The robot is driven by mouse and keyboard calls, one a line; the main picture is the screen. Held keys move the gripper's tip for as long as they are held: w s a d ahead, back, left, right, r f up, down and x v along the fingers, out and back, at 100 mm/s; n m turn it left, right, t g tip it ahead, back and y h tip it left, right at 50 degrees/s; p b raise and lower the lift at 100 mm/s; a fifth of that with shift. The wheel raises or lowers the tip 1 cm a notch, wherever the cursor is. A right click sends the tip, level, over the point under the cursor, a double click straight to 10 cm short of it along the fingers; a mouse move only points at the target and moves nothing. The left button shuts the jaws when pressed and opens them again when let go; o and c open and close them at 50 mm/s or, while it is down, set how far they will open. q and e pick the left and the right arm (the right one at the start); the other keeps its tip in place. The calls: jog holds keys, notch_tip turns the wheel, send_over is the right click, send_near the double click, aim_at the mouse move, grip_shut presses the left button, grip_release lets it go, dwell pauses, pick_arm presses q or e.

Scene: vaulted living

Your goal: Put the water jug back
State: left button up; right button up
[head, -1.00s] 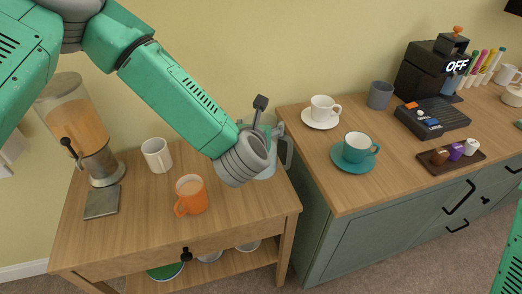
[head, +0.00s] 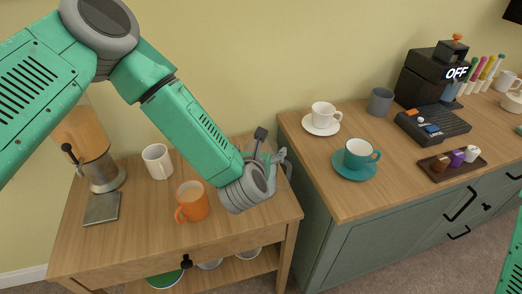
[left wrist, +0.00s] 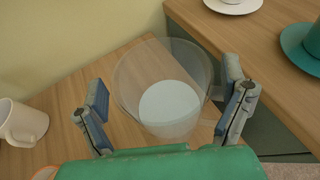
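A clear water jug (left wrist: 165,60) with pale water in it is at the right end of the small wooden table, seen from above in the left wrist view. In the head view it is mostly hidden behind my left wrist. My left gripper (left wrist: 168,108) is open, with one finger to each side of the jug in the left wrist view. I cannot tell whether either finger touches it. In the head view the gripper (head: 268,158) is partly hidden by its own wrist. Only a bit of my right arm shows at the right edge; its gripper is out of view.
The small table (head: 140,225) also holds an orange mug (head: 192,203), a white mug (head: 157,161) and a drink dispenser (head: 92,150). The green cabinet (head: 330,205) beside it holds a white cup (head: 324,115), a teal cup (head: 360,153), a grey cup (head: 381,101) and a black machine (head: 430,80).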

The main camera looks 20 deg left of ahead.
pick_arm(q)
jog(key=shift+a, duration=0.1)
jog(key=v, duration=1.2)
jog(key=shift+b, duration=0.35)
jog(key=shift+s, duration=0.1)
